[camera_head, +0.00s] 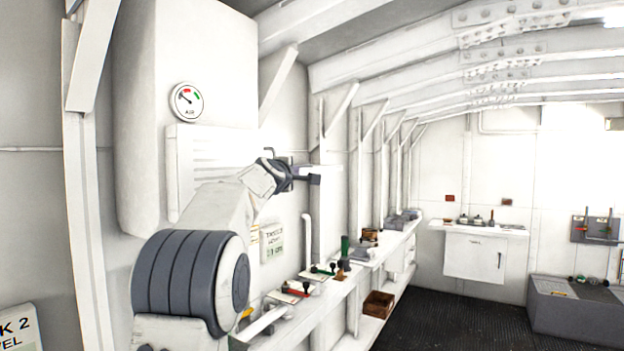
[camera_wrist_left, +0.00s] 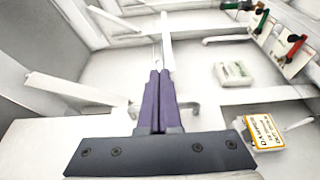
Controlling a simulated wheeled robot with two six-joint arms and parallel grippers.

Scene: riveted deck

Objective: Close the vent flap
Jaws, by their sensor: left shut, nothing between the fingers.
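A white slatted vent panel (camera_head: 190,160) is on the left wall, below the round air gauge; my left arm covers part of it. I cannot clearly make out which part is its flap. My left gripper (camera_head: 306,177) is just right of the panel, at about its height, pointing right. In the left wrist view its dark purple fingers (camera_wrist_left: 160,78) are together with nothing between them. A thin white upright strip (camera_wrist_left: 166,42) shows just beyond the fingertips; I cannot tell whether they touch it. My right gripper is not in view.
A long wall shelf (camera_head: 330,278) with levers and small items runs along the left wall below my arm. A tag (camera_wrist_left: 265,132) hangs close to the gripper in the wrist view. Wall ribs stand to the right. The dark floor (camera_head: 450,325) is open.

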